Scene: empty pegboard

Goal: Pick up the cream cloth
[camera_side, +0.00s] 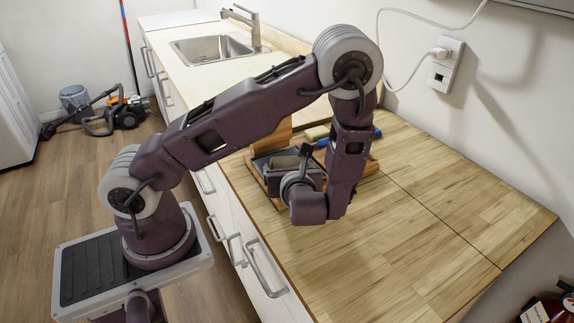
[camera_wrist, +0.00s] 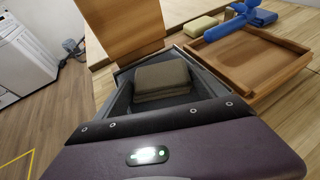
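A folded, dull beige-brown stack that looks like cloth (camera_wrist: 162,79) lies in a grey open bin (camera_wrist: 204,88) in the wrist view. A smaller pale yellow block (camera_wrist: 200,26) lies farther back; it also shows in the side view (camera_side: 316,132). I cannot tell for sure which is the cream cloth; the folded stack looks more like cloth. My gripper (camera_side: 296,180) is low over the counter, by the near side of the bin. Its fingers are not clear in either view, and nothing is seen held. My purple wrist housing hides the bin's near part in the wrist view.
A shallow wooden tray (camera_wrist: 250,62) stands right of the bin, with a blue long-handled item (camera_wrist: 230,26) across its far edge and a folded blue item (camera_wrist: 262,17) behind. An upright wooden board (camera_wrist: 120,28) stands behind the bin. The counter (camera_side: 450,210) to the right is clear.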

